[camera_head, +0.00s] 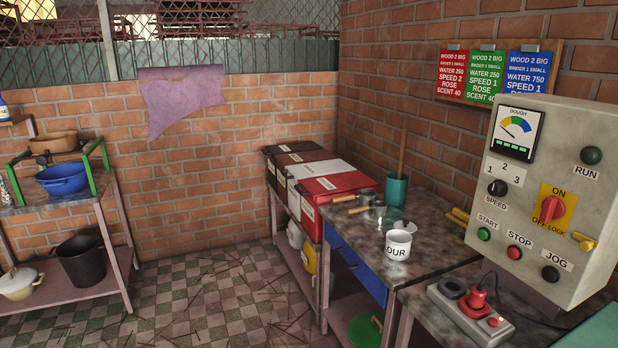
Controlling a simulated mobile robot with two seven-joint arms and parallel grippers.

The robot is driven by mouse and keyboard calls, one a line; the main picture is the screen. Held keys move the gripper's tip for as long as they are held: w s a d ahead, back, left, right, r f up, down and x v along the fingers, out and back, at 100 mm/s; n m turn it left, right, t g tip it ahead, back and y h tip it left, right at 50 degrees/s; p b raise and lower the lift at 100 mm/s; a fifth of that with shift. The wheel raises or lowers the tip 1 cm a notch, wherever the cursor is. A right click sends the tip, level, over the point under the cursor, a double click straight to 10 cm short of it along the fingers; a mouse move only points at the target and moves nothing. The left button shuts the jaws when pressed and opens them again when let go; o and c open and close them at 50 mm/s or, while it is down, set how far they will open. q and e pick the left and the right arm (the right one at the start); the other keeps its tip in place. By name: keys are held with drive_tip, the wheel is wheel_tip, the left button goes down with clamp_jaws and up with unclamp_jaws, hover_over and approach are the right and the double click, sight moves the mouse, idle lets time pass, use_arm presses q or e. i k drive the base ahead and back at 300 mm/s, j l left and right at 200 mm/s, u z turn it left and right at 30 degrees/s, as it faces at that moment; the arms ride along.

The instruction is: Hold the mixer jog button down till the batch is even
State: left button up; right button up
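A grey control panel (596,205) stands at the right. Its black round JOG button (550,273) is at the lower right, above the panel's bottom edge, with nothing touching it. A DOUGH gauge (516,133) at the upper left has coloured bands and a needle; its exact reading is too small to tell. The RUN lamp (591,155) is dark green and looks unlit. The panel also bears a green START button (484,234), a red STOP button (514,252), a black SPEED knob (497,188) and a red ON/OFF switch (552,209). Neither gripper is in view. I cannot identify the mixer.
A box with a red plug (477,298) sits on the bench below the panel. A white cup (398,244) and teal pot (396,189) stand on the adjoining table. Recipe cards (487,77) hang above. A shelf with a blue bowl (63,179) is left. Sticks litter the open floor.

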sight(548, 274)
drive_tip(key=z, duration=1.8)
